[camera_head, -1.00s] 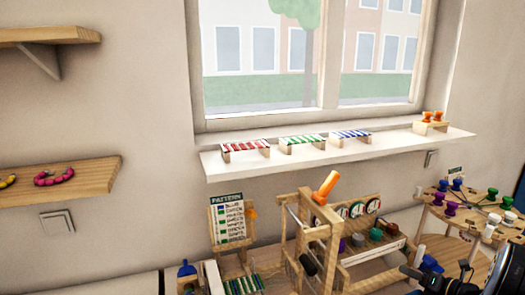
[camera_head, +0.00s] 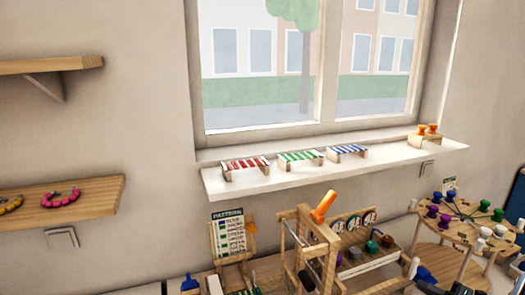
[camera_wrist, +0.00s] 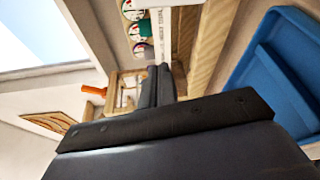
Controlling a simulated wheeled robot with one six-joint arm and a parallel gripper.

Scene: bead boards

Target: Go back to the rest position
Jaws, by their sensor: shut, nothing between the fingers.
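My gripper (camera_wrist: 158,86) shows in the wrist view. Its two dark fingers lie side by side, shut, with nothing between them. Beyond the fingertips are a wooden frame with an orange handle (camera_wrist: 94,91) and a rack with round dials (camera_wrist: 134,30).
A white window sill (camera_head: 330,170) holds red, green and blue striped boards. A round wooden stand (camera_head: 465,217) with coloured pegs is at the right. A pattern card (camera_head: 230,233) stands left of the frame. A blue tray (camera_wrist: 275,70) fills the wrist view's right side.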

